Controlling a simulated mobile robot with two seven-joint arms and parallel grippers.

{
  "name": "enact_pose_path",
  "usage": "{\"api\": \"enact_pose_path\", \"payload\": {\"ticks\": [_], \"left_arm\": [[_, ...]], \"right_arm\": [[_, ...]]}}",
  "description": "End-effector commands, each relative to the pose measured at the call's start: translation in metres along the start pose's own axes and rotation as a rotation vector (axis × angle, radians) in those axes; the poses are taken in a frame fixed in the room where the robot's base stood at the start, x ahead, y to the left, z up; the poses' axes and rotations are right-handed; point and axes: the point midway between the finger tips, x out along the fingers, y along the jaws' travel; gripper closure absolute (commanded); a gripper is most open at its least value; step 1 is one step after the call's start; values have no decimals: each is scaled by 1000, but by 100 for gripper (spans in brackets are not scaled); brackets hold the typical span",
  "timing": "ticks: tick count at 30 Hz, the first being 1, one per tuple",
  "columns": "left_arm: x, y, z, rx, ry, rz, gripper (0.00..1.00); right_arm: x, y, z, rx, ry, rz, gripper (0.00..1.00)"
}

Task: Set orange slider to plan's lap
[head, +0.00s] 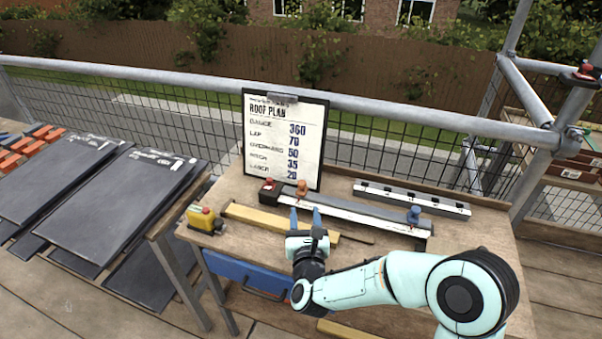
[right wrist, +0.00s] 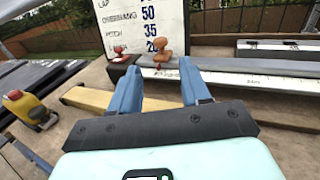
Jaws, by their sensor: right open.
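The orange slider (head: 301,188) stands on the left part of a long gauge bar (head: 355,211) on the workbench; it also shows in the right wrist view (right wrist: 161,55). A blue slider (head: 413,215) stands near the bar's right end. The roof plan board (head: 284,140) stands behind the bar and reads gauge 360, lap 70, overhang 50, pitch 35, and a last line of 20. My right gripper (head: 305,218) is open and empty, in front of the orange slider and apart from it. Its two blue fingers (right wrist: 160,88) point toward the slider. My left gripper is not in view.
A yellow tool (head: 203,220) sits at the bench's left edge. A wooden batten (head: 262,217) lies in front of the bar. A second marked bar (head: 412,197) lies behind at right. Dark slates (head: 120,200) are stacked at left. A scaffold rail (head: 400,118) runs behind.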

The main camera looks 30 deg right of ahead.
Motion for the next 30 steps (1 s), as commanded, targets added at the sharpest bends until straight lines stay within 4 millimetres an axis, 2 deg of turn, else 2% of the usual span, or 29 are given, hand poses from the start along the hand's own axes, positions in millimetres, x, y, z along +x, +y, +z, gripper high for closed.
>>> {"api": "enact_pose_path", "payload": {"ticks": [5,15,19,24,30], "left_arm": [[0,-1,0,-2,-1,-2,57],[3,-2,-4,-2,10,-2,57],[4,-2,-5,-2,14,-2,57],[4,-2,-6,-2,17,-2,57],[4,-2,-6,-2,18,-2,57]], "right_arm": [[17,0,-1,1,1,-2,53],[87,0,-2,0,0,-1,53],[109,0,-1,0,0,-2,53],[126,0,-1,-1,1,0,53],[133,0,-1,-3,1,1,53]]}}
